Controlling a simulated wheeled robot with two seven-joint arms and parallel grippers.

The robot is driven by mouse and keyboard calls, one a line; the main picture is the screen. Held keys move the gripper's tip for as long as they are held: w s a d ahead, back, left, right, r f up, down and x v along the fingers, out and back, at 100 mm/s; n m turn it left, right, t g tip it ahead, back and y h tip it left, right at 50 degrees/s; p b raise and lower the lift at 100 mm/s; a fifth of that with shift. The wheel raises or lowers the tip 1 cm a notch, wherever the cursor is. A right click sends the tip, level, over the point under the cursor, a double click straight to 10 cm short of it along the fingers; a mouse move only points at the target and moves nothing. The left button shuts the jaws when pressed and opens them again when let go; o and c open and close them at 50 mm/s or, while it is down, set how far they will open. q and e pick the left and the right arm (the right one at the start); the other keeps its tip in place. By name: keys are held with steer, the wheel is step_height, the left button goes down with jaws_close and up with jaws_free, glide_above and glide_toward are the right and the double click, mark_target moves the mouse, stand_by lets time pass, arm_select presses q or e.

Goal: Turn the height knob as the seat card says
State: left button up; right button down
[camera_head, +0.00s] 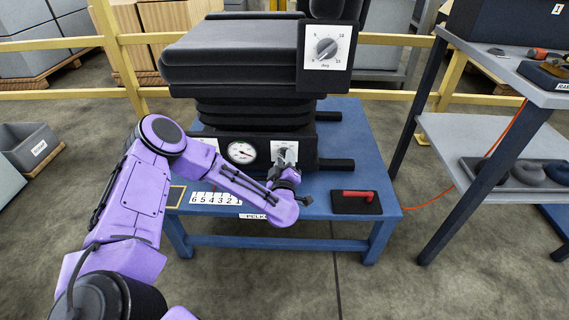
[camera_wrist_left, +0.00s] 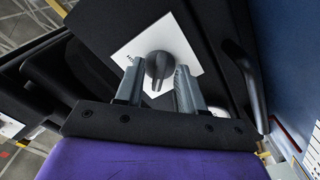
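The black seat (camera_head: 240,55) stands on a blue bench (camera_head: 345,135). Its base front carries a round gauge (camera_head: 242,152) with a white face and a knob on a white plate (camera_head: 285,147). My left gripper (camera_head: 283,165) is in front of this knob and partly hides it. In the left wrist view the dark knob (camera_wrist_left: 158,66) shows between the two grey fingers, which stand apart on either side of it; whether they touch it I cannot tell. My right gripper is not in view.
A higher knob marked "deg" (camera_head: 326,48) sits on the seat's side. A grey shelf trolley (camera_head: 490,140) stands at right, yellow rails (camera_head: 70,43) behind.

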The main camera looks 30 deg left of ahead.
arm_select(q)
steer(key=shift+w+a, duration=0.25)
steer(key=shift+w, duration=0.1)
jaws_close()
